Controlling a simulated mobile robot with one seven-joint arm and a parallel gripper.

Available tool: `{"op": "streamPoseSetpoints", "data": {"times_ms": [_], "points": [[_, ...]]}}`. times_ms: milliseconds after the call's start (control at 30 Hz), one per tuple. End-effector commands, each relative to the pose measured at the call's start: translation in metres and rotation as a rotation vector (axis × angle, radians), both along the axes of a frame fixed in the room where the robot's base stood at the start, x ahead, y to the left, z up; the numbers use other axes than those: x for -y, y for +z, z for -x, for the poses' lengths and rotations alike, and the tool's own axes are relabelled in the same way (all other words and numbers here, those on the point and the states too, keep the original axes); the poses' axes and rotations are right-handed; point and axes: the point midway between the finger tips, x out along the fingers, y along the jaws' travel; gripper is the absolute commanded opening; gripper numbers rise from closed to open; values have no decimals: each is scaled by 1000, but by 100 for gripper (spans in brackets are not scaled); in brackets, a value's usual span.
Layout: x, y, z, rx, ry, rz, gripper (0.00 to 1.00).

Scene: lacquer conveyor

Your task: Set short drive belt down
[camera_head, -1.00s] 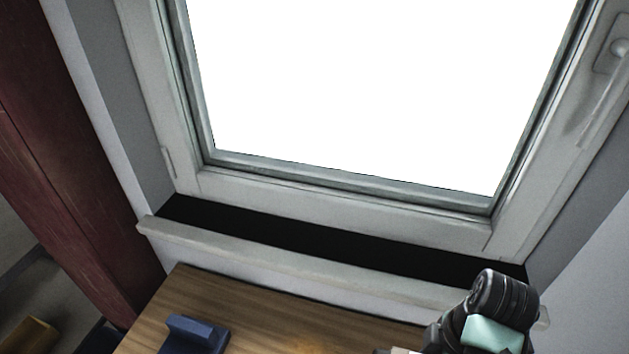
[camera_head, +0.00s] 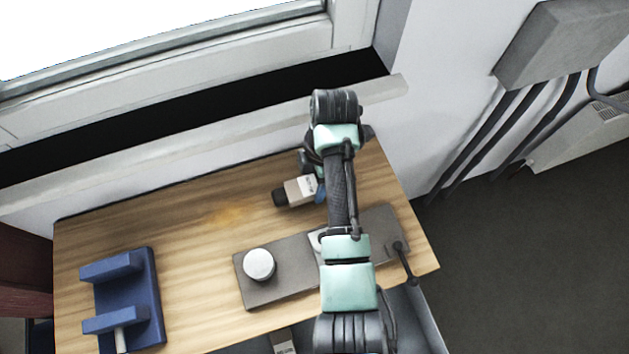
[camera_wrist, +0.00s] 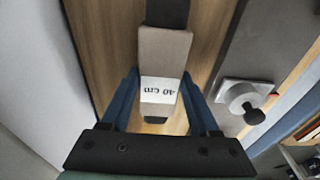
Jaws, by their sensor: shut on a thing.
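The drive belt, a black band in a beige sleeve (camera_head: 299,190), shows over the back of the wooden table in the head view. In the wrist view its sleeve (camera_wrist: 165,52) carries a white label reading "40 cm", upside down, and black band shows at both ends. My gripper (camera_wrist: 160,88) is shut on the sleeve, with a blue finger on each side. In the head view my gripper (camera_head: 319,192) is at the sleeve's right end, partly hidden by my arm. I cannot tell whether the belt touches the table.
The wooden table (camera_head: 205,205) has clear room left of the belt. A grey plate (camera_head: 290,285) with a white roller (camera_head: 259,264) and a crank (camera_head: 405,262) lies in front. A blue stand (camera_head: 146,305) is at the left. A second labelled sleeve (camera_head: 283,342) shows at the bottom edge. The windowsill (camera_head: 200,142) runs behind.

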Motion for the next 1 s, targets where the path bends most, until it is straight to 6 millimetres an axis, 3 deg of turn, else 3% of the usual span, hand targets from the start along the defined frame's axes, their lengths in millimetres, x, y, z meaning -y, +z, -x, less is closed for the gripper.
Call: {"op": "streamPoseSetpoints", "data": {"times_ms": [133, 533, 567, 600, 700, 1000], "points": [[0, -17, 0, -1, -1, 0, 1], [0, -22, 0, 1, 0, 0, 1], [0, -21, 0, 0, 0, 1, 67], [0, -21, 0, 0, 0, 0, 74], [0, -21, 0, 0, 0, 0, 92], [0, -20, 0, 0, 0, 0, 92]]}}
